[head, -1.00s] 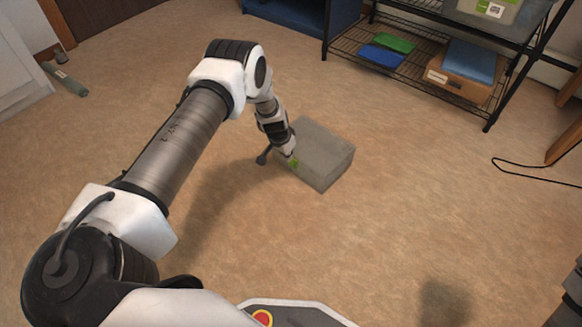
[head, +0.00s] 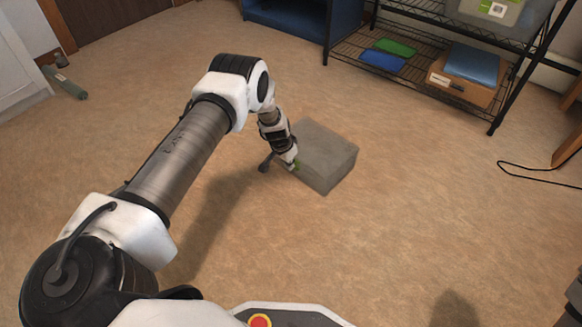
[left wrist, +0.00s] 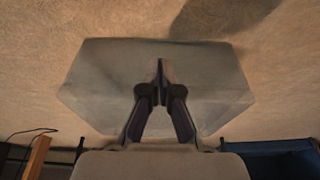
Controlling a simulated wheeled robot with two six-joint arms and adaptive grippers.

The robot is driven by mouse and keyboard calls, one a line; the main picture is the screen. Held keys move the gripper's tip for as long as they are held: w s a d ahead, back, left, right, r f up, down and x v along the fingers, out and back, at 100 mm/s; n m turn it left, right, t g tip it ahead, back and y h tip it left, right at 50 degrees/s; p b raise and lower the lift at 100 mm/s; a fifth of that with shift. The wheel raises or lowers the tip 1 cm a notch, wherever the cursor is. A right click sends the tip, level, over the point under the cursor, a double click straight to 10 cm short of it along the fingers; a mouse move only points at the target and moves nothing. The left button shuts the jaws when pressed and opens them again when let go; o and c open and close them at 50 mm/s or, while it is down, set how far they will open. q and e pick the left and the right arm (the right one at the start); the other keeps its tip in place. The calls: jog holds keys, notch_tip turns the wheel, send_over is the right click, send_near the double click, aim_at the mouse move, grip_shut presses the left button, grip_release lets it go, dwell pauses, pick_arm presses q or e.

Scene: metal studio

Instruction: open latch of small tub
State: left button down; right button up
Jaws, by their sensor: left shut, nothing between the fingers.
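The small tub (head: 328,158) is a grey box standing on the floor, closed on top. The latch does not show there. My right gripper is not in view.
A black wire shelf (head: 411,66) stands at the back right, holding green and blue items and a cardboard box (head: 459,85). A black cable (head: 530,176) lies on the floor at right. A green bottle-like thing (head: 70,87) lies at far left. Floor around the tub is clear.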

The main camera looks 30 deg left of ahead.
pick_arm(q)
jog(key=shift+s+a+f+b, duration=0.1)
jog(key=shift+f+b, duration=0.2)
jog(key=shift+f, duration=0.6)
notch_tip(320, 180, down, 2)
jog(key=shift+f, duration=0.1)
jog(key=shift+w+d+r, duration=0.3)
jog(key=shift+r, duration=0.2)
jog(key=s, duration=0.2)
jog(key=s+r, duration=0.1)
jog(key=shift+s+a, duration=0.1)
jog(key=shift+a, duration=0.25)
jog(key=shift+r, duration=0.1)
jog(key=v, duration=1.1)
jog(key=shift+r, duration=0.4)
